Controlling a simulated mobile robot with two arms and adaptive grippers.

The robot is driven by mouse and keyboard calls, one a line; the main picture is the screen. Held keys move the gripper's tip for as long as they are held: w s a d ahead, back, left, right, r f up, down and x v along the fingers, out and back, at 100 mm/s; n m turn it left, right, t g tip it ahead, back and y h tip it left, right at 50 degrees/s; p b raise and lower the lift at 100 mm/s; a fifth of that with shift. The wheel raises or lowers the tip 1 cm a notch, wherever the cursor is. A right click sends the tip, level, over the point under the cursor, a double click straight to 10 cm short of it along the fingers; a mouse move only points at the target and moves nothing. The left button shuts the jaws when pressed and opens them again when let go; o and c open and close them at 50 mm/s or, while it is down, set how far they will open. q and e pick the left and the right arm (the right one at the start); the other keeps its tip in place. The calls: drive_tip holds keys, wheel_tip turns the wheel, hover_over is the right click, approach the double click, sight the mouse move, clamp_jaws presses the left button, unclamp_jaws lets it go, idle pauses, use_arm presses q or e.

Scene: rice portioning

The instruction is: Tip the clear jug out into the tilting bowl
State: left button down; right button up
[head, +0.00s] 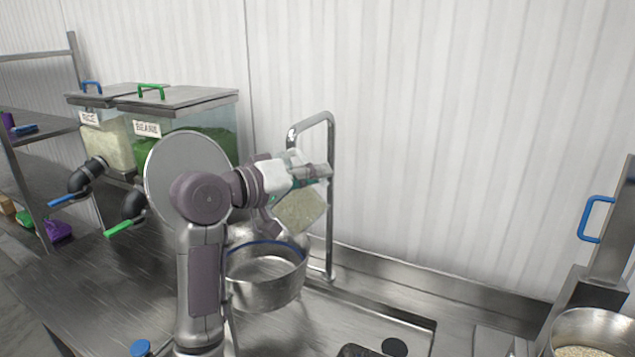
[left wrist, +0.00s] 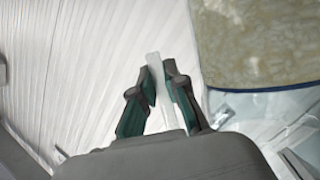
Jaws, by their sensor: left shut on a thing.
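My left gripper (head: 303,174) is shut on the handle of the clear jug (head: 300,212) and holds it up in the air. The jug is tilted and holds pale, grainy contents. In the left wrist view the gripper's fingers (left wrist: 158,88) close on a pale, clear strip, and the jug (left wrist: 262,45) fills the upper right. The tilting bowl (head: 272,292), steel with a blue rim, is below and slightly left of the jug. The part of its inside that shows looks bare; my arm hides its left side. My right gripper is not in view.
A bent steel tube frame (head: 331,190) rises behind the bowl. Bins labelled RICE (head: 112,140) and BEANS (head: 185,115) stand at the left with spouts. A steel pot of grain (head: 590,322) is at the lower right, near a blue handle (head: 597,220). A blue-capped item (head: 140,347) is in front.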

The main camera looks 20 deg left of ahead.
sight(298, 150)
use_arm(q)
drive_tip(key=shift+a+r+n+t+h+p, duration=0.25)
drive_tip(key=shift+r+n, duration=0.2)
drive_tip(key=shift+r, duration=0.3)
drive_tip(key=shift+a+r+n+t+h+p, duration=0.15)
drive_tip(key=shift+a+r+n, duration=0.25)
drive_tip(key=shift+r, duration=0.35)
drive_tip(key=shift+w+a+r+n+t+p, duration=0.1)
drive_tip(key=shift+a+r+n+t+p, duration=0.15)
drive_tip(key=shift+a+r+n+p, duration=0.45)
drive_tip(key=shift+w+a+r+n+t+p, duration=0.1)
drive_tip(key=shift+a+r+n+t+p, duration=0.25)
drive_tip(key=shift+r+n+p, duration=0.5)
drive_tip(key=shift+a+r+n+t+p, duration=0.4)
drive_tip(key=shift+a+r+n+p, duration=0.25)
drive_tip(key=shift+a+r+n, duration=0.4)
drive_tip(key=shift+w+a+r+n+t+p, duration=0.1)
drive_tip(key=shift+a+r+n+t+p, duration=0.2)
drive_tip(key=shift+a+n, duration=0.45)
drive_tip(key=shift+a, duration=0.1)
